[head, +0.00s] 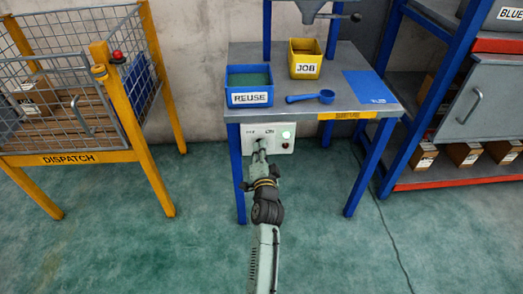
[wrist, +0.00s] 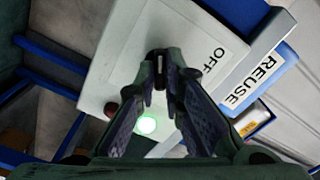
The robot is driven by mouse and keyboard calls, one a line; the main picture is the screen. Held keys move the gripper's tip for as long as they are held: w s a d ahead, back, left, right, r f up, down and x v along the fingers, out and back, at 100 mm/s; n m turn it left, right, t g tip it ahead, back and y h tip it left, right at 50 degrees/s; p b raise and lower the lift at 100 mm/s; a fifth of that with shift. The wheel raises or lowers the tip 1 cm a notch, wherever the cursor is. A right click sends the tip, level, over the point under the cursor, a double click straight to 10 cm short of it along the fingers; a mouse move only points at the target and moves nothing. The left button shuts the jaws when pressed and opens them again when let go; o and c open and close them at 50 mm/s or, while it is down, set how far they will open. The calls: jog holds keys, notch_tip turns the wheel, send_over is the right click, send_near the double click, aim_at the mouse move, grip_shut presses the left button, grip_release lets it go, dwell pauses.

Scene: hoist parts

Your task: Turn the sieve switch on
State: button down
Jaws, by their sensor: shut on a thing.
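The sieve switch box (head: 274,148) is a pale panel on the front of the bench, under the blue REUSE bin. It also fills the middle of the wrist view (wrist: 190,25). A green lamp (head: 286,134) on it is lit, and it glows in the wrist view (wrist: 147,124). A dark red button sits beside the lamp. My gripper (head: 260,150) is at the left part of the box. In the wrist view its fingertips (wrist: 160,72) close on the small dark switch lever (wrist: 159,59), beside the OFF label (wrist: 214,60). The fingers hide most of the lever.
The bench (head: 345,60) carries the REUSE bin (head: 250,98), the yellow JOB bin (head: 305,72) and a blue scoop (head: 312,98). Blue bench legs flank the box. A yellow DISPATCH cage (head: 75,158) stands left and a blue rack right. The green floor in front is open.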

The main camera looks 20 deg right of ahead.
jog(key=shift+r, duration=0.15)
jog(key=c, duration=1.7)
grip_release()
jog(key=v, duration=0.7)
jog(key=shift+s, duration=0.25)
jog(key=shift+a, duration=0.15)
